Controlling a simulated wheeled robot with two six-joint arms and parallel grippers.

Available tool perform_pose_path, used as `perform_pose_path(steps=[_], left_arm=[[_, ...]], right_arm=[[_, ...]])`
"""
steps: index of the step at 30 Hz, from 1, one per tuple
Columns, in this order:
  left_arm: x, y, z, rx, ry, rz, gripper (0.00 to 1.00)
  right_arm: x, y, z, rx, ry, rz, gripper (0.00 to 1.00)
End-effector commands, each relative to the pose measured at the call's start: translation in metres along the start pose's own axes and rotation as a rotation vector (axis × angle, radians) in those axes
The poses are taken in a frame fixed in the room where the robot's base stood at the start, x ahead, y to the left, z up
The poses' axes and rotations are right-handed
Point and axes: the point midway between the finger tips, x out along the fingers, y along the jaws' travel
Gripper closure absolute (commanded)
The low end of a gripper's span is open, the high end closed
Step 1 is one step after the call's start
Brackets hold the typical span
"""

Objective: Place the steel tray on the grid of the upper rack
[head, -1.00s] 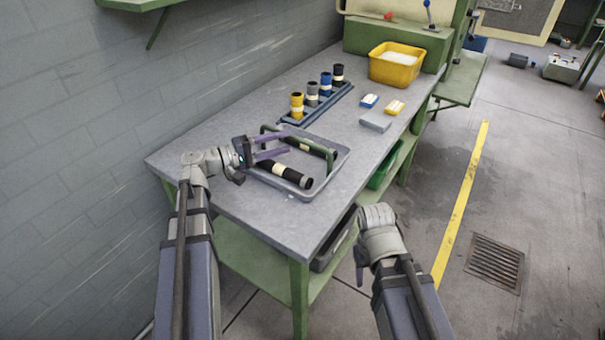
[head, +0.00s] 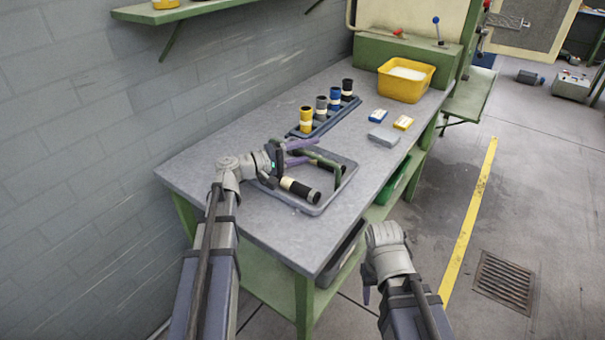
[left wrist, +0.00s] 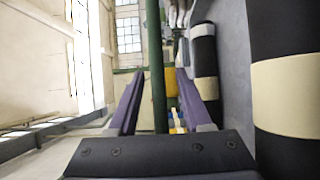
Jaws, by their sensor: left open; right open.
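The grey steel tray (head: 315,210) lies on the near end of the workbench. Black rolls with cream bands (head: 300,189) lie in it, and a green handle bar (head: 325,160) spans above them. My left gripper (head: 303,152) is over the tray's left side with its purple fingers apart. In the left wrist view the green bar (left wrist: 156,70) runs between the open fingers, with clear gaps; the black rolls (left wrist: 205,60) are at the right. My right gripper (head: 367,292) hangs low off the bench's front side, its fingers mostly hidden. No grid of a rack is clearly visible.
A blue holder (head: 318,130) with several coloured cylinders stands behind the tray. A yellow bin (head: 406,80), small boxes (head: 403,122) and a grey block (head: 383,136) are farther back. A green wall shelf (head: 185,11) is at the upper left.

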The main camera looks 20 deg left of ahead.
Motion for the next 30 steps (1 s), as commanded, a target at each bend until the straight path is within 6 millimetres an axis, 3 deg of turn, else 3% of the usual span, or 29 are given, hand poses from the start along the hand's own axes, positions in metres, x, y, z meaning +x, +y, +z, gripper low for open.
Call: perform_pose_path(steps=[3,9,22,30], left_arm=[[0.0116,0.0002,0.0003,0.000,-0.002,0.000,0.51],[0.0114,0.0002,0.0004,0.000,0.000,0.000,0.52],[0.0112,0.0002,0.0004,0.000,0.000,0.000,1.00],[0.0111,0.0001,0.0004,0.000,0.000,-0.001,1.00]], right_arm=[[-0.0002,0.0000,0.0000,0.000,0.000,0.000,0.50],[-0.0002,0.0000,0.0000,0.000,0.000,0.000,0.50],[-0.0002,0.0000,0.0000,0.000,0.000,0.000,0.50],[-0.0002,0.0000,0.0000,0.000,0.000,0.000,0.50]])
